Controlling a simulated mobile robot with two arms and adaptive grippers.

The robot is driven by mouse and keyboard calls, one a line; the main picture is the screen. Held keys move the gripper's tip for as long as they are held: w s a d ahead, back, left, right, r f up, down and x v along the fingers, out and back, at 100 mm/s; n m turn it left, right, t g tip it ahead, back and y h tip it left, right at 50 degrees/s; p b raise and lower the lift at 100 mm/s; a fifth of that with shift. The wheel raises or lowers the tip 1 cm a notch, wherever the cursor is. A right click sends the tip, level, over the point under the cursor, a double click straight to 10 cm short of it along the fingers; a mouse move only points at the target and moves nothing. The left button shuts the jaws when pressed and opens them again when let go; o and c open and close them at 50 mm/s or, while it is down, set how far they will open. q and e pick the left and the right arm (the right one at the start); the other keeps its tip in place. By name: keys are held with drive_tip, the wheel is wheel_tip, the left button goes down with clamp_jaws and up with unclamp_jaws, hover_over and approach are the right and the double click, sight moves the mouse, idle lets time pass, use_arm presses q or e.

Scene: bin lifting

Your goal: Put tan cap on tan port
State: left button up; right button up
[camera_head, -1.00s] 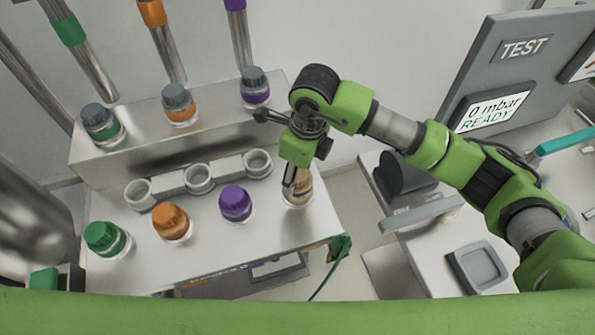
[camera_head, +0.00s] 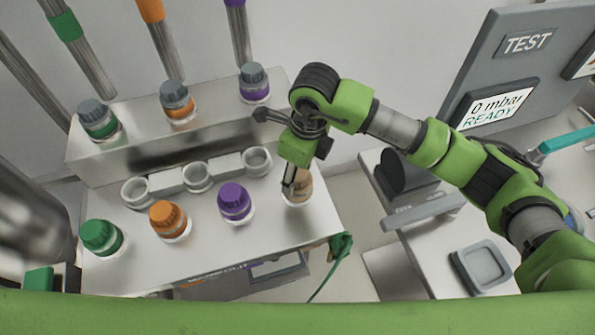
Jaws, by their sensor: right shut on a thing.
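The tan cap (camera_head: 304,185) is at the right end of the front row on the metal bench, seated on or over a pale round base that is the tan port (camera_head: 297,204). My right gripper (camera_head: 292,187) points down from above and is shut on the tan cap. The gripper hides part of the cap, so I cannot tell whether it is fully seated. My left gripper is not in view.
Purple (camera_head: 234,201), orange (camera_head: 168,219) and green (camera_head: 101,237) capped ports stand left of the tan one. Three empty grey rings (camera_head: 197,176) lie behind. Grey-capped ports (camera_head: 253,82) stand on the raised step. A test panel (camera_head: 525,42) reads "0 mbar READY".

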drive_tip(key=shift+s+f, duration=0.1)
drive_tip(key=shift+f, duration=0.1)
idle(0.6)
drive_tip(key=o, duration=1.4)
drive_tip(key=shift+r, duration=0.1)
drive_tip(key=shift+r, duration=0.2)
wheel_tip(320, 180, up, 11)
drive_tip(key=d, duration=0.1)
drive_tip(key=shift+s+d+r, duration=0.15)
drive_tip(key=shift+s+r, duration=0.05)
drive_tip(key=shift+s, duration=0.1)
